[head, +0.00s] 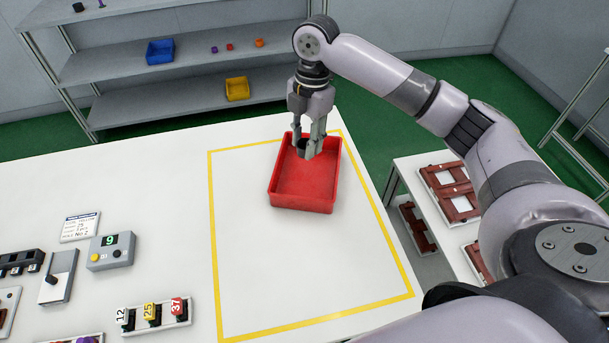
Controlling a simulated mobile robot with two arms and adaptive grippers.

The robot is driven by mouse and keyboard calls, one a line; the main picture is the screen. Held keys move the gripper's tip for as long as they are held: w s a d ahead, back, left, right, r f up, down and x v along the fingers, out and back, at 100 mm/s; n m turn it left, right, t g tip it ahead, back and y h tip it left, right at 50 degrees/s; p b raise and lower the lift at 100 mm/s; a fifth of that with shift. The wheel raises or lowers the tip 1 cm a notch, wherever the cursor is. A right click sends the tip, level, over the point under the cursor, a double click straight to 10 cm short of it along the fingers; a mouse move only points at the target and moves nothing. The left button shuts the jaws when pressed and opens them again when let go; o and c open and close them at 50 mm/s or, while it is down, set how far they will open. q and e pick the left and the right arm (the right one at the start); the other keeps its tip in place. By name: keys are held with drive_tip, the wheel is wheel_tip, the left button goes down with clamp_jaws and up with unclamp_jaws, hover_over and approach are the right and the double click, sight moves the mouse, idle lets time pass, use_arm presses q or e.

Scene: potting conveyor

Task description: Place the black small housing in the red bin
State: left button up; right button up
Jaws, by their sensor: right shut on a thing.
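The red bin (300,188) sits on the white table, inside the yellow outline near its far edge. My right gripper (307,152) points down over the far part of the bin. It is shut on the black small housing (303,143), which shows as a small dark shape between the fingers. The fingers hide part of the housing. I cannot tell whether the housing touches the bin floor. My left gripper is not in view.
A grey box with a green display (110,251) and a row of numbered parts (155,315) stand on the left of the table. A shelf with a blue bin (160,51) and a yellow bin (237,89) is behind. The outlined area in front of the red bin is clear.

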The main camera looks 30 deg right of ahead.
wheel_tip(320, 180, down, 10)
drive_tip(key=shift+w+r+p, duration=0.1)
drive_tip(key=shift+r+p, duration=0.05)
drive_tip(key=shift+p, duration=0.5)
drive_tip(key=shift+f, duration=0.7)
drive_tip(key=shift+f+p, duration=0.35)
drive_tip(key=shift+f, duration=1.45)
drive_tip(key=o, duration=0.8)
drive_tip(key=r+b, duration=0.1)
drive_tip(key=r, duration=0.3)
drive_tip(key=d+r, duration=0.1)
drive_tip(key=r, duration=0.3)
drive_tip(key=r+b, duration=0.1)
drive_tip(key=r, duration=0.3)
drive_tip(key=shift+w+d+b, duration=0.2)
drive_tip(key=shift+w+b, duration=0.05)
drive_tip(key=shift+b, duration=0.05)
